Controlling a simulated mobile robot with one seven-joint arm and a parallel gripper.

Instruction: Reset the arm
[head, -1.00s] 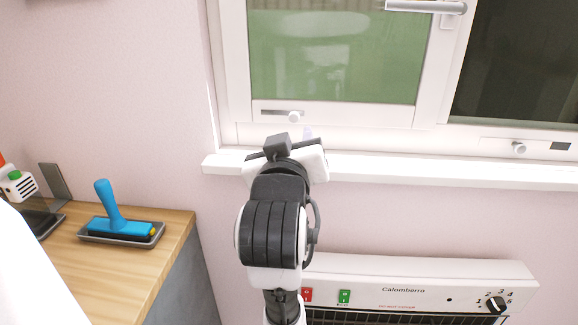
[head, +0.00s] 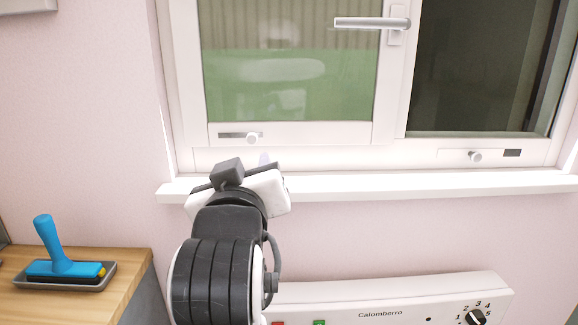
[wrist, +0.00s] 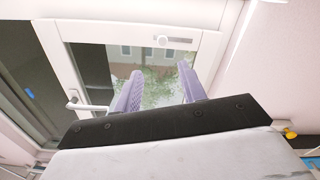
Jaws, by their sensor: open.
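My arm reaches up in front of the window in the head view, with my gripper (head: 264,160) at its end near the white sill; the arm hides most of the gripper there. In the wrist view my gripper (wrist: 160,82) shows two purple ridged fingers standing apart, with nothing between them. The window (wrist: 150,50) lies beyond the fingers. I cannot tell how far the fingers are from the glass.
A white window sill (head: 400,184) runs across the wall. Below it is a white heater (head: 390,295) with a dial. At the left, a blue-handled tool (head: 52,250) rests in a grey tray (head: 90,283) on a wooden counter (head: 125,275).

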